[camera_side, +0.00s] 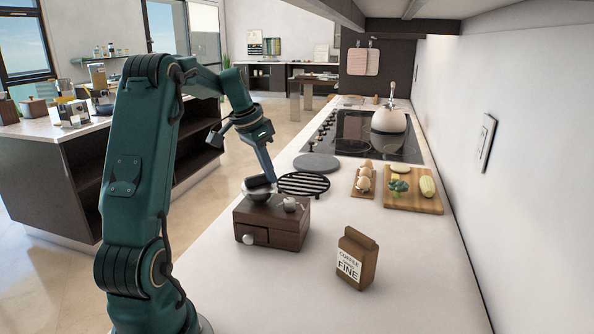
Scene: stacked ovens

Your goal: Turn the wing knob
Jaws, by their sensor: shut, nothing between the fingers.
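A small pale metal piece (291,204) with side lobes, which looks like the wing knob, sits on top of a dark wooden box (272,222). It is small in this view, so its exact turn is hard to read. A dark round bowl-like part (257,190) is on the box's top left, and a drawer with a round white knob (248,239) is at its front left. My gripper (272,179) points down just behind the box top, shut and empty. Its tips are up and left of the pale piece, apart from it in the picture. I cannot tell the depth gap.
Behind the box are a black round grate (303,184) and a grey disc (317,163). Eggs (364,178), a cutting board (413,203) with vegetables, and a coffee bag (356,258) are to the right. A cooktop (352,137) with a kettle (388,129) is farther back.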

